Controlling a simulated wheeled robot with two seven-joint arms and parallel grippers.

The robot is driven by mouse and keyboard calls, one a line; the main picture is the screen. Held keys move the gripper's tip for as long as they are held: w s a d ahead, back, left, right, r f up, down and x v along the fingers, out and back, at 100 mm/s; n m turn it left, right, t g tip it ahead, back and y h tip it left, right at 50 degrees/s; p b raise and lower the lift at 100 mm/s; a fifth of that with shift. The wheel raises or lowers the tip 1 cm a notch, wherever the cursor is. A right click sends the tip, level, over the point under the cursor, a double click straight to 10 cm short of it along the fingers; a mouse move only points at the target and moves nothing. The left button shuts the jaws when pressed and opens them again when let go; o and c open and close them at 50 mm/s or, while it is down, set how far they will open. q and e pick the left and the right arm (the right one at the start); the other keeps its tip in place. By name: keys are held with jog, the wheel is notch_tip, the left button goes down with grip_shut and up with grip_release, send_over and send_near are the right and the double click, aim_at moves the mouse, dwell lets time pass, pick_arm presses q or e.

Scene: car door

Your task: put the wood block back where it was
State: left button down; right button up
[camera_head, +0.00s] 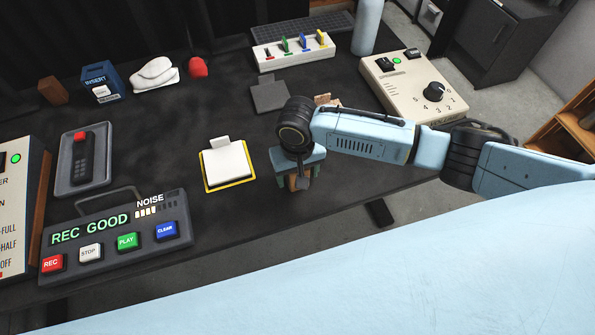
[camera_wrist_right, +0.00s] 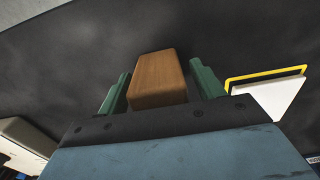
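The wood block (camera_wrist_right: 158,80) is a small brown block between the two green fingers of my right gripper (camera_wrist_right: 160,88). In the right wrist view the fingers stand close along its two sides, and the gripper looks shut on it. In the head view my right gripper (camera_head: 296,182) points down near the table's front edge, right of the yellow-edged pad. The wrist hides much of the fingers and block there. How high the block is above the table is hard to tell. My left gripper is not in view.
A white pad with a yellow border (camera_head: 226,165) lies left of the gripper; a dark grey pad (camera_head: 269,96) lies behind it. A dial box (camera_head: 412,86) stands back right, the recorder panel (camera_head: 115,240) front left. Another brown block (camera_head: 52,90) stands back left.

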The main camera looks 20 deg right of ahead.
jog(key=shift+r, duration=0.1)
notch_tip(320, 180, up, 12)
jog(key=p, duration=0.2)
jog(key=shift+r+p, duration=0.1)
jog(key=shift+p, duration=0.25)
